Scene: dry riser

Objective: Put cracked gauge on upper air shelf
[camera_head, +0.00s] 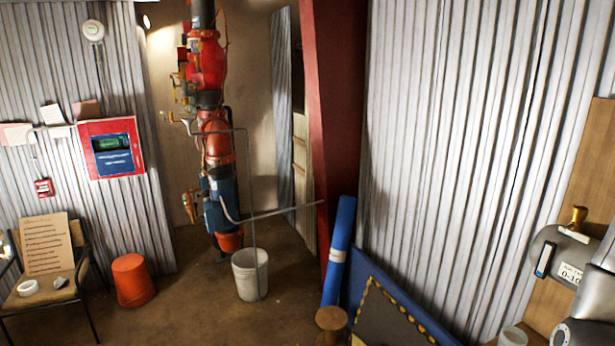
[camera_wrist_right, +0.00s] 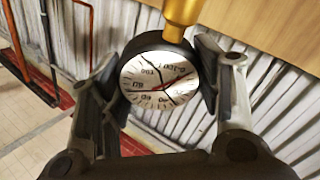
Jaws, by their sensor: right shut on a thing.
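The gauge (camera_wrist_right: 158,80) has a round white dial with dark crack-like lines, a red needle, a black rim and a brass stem. In the right wrist view it sits between the two fingers of my right gripper (camera_wrist_right: 160,88), which is shut on it. In the head view, a grey round body with a "0-10" label and a brass stem at the right edge looks like the same gauge (camera_head: 568,248), seen from behind and partly cut off by my arm. My left gripper is not in view. I cannot make out the upper air shelf.
A wooden board (camera_head: 597,165) stands at the right edge. Corrugated metal wall (camera_head: 450,130) fills the middle right. The red and blue riser pipe (camera_head: 215,145), a white bucket (camera_head: 250,273), an orange bucket (camera_head: 133,280) and a chair (camera_head: 72,292) stand farther back. A blue roll (camera_head: 338,255) leans near the red post.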

